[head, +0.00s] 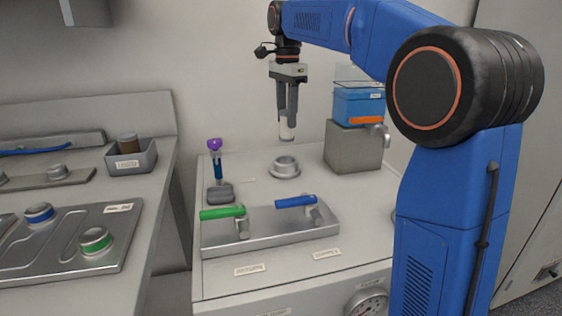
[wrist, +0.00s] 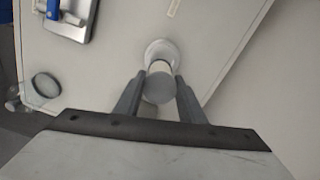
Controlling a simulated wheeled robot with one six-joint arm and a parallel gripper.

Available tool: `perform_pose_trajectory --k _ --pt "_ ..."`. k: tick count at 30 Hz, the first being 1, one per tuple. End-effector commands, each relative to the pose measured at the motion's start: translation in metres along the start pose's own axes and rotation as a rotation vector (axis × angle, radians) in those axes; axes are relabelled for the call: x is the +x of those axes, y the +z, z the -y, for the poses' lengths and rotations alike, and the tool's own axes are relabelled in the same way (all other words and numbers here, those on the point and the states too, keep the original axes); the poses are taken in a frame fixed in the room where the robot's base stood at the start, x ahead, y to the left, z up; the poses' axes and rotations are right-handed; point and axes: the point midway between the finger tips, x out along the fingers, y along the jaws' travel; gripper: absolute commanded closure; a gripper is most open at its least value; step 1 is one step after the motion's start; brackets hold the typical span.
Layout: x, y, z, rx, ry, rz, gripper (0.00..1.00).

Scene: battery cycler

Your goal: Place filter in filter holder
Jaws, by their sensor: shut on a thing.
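My gripper (head: 287,116) points straight down above the white worktop and is shut on the filter (head: 286,131), a small pale cylinder. The filter hangs upright between the fingers, and its lower end shows below the fingertips. The round metal filter holder (head: 285,167) stands on the worktop below the filter, with a visible gap between them. In the wrist view the filter (wrist: 159,87) shows as a grey disc between the two fingers, with the holder (wrist: 161,49) partly hidden behind it.
A metal tray (head: 270,240) with green and blue handled valves stands in front of the holder. A purple-capped tube (head: 214,146) is at the left. A grey block (head: 353,148) with a blue box (head: 358,106) is at the right.

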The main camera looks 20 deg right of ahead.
Motion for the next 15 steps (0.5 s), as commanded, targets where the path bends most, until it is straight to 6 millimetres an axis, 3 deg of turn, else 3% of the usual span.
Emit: perform_pose_trajectory --k 4,15 --pt "0.005 0.0 0.0 0.0 0.0 0.0 0.87" --pt "0.056 0.0 0.0 0.0 0.0 0.0 0.87"
